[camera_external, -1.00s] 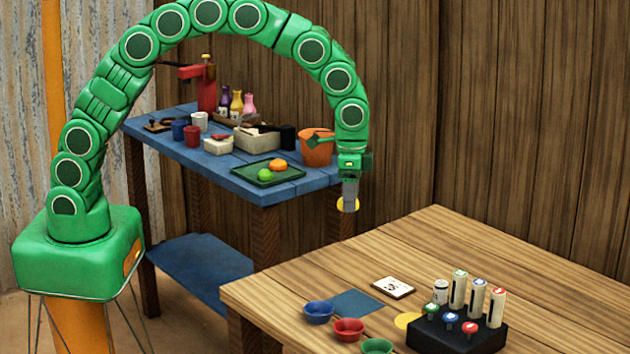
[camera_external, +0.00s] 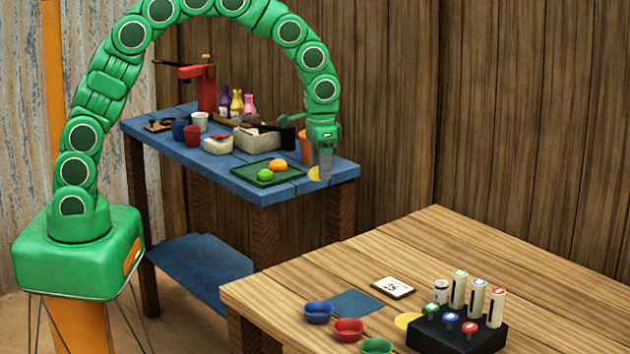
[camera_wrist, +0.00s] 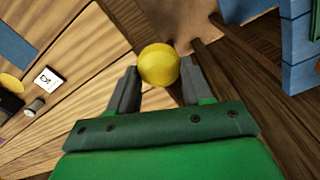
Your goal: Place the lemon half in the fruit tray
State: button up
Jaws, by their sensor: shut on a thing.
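My gripper (camera_external: 322,172) is shut on the yellow lemon half (camera_external: 314,174), in front of the right end of the blue table in the external view. In the wrist view the lemon half (camera_wrist: 159,65) sits between the two fingertips (camera_wrist: 158,88). The dark green fruit tray (camera_external: 248,174) lies on the blue table, to the left of my gripper. It holds an orange fruit half (camera_external: 278,165) and a green fruit half (camera_external: 265,175). The tray is not seen in the wrist view.
An orange bucket (camera_external: 304,147) stands behind my gripper, partly hidden. A stone-coloured box (camera_external: 257,138) and several bottles and cups stand behind the tray. The wooden table (camera_external: 440,235) in front carries bowls, a calendar card (camera_external: 393,287) and a black rack (camera_external: 455,337).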

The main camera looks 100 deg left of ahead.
jog(key=s+a+r+n, duration=0.1)
jog(key=s+a+n, duration=0.3)
jog(key=s+a, duration=0.45)
jog(key=s+a+n, duration=0.5)
jog(key=s, duration=0.7)
jog(key=s+a+r+n, duration=0.1)
jog(key=s+a+n, duration=0.3)
jog(key=s+a, duration=0.5)
send_over(249, 170)
jog(key=d, duration=0.1)
jog(key=f, duration=0.8)
jog(key=shift+s+d+f, duration=0.2)
jog(key=shift+s+f, duration=0.1)
jog(key=shift+s, duration=0.05)
jog(key=shift+w+a+f, duration=0.35)
jog(key=shift+a+f, duration=0.15)
jog(key=shift+f, duration=0.3)
jog(key=shift+a+f, duration=0.1)
jog(key=shift+f, duration=1.4)
jog(key=shift+f, duration=0.15)
jog(key=o, duration=1)
